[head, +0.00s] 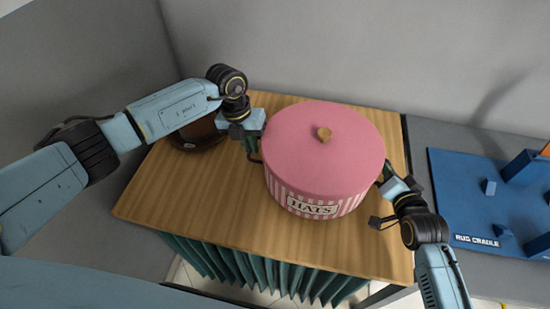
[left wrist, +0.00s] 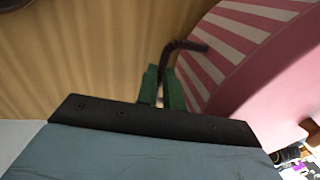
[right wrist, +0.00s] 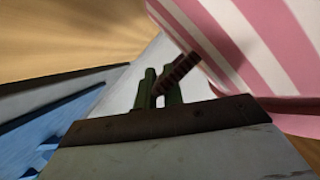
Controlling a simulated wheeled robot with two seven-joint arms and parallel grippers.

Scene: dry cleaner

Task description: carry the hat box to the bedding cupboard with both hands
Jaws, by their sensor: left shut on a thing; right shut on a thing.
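The hat box (head: 322,150) is round, with a pink lid, a wooden knob and pink-and-white striped sides lettered "HATS". It is over the wooden table top; I cannot tell whether it rests on it or is held just above. My left gripper (head: 254,152) is at its left side, shut on a dark side handle (left wrist: 185,46) in the left wrist view. My right gripper (head: 384,176) is at its right side, shut on a brown handle (right wrist: 178,72) in the right wrist view. The box looks level. No bedding cupboard is identifiable.
The wooden table (head: 190,205) has a green pleated curtain (head: 255,270) below its front edge. A brown round object (head: 196,135) sits behind my left arm. A blue board marked "RUG CRADLE" (head: 480,215) lies on a grey surface at right. Grey walls stand behind and left.

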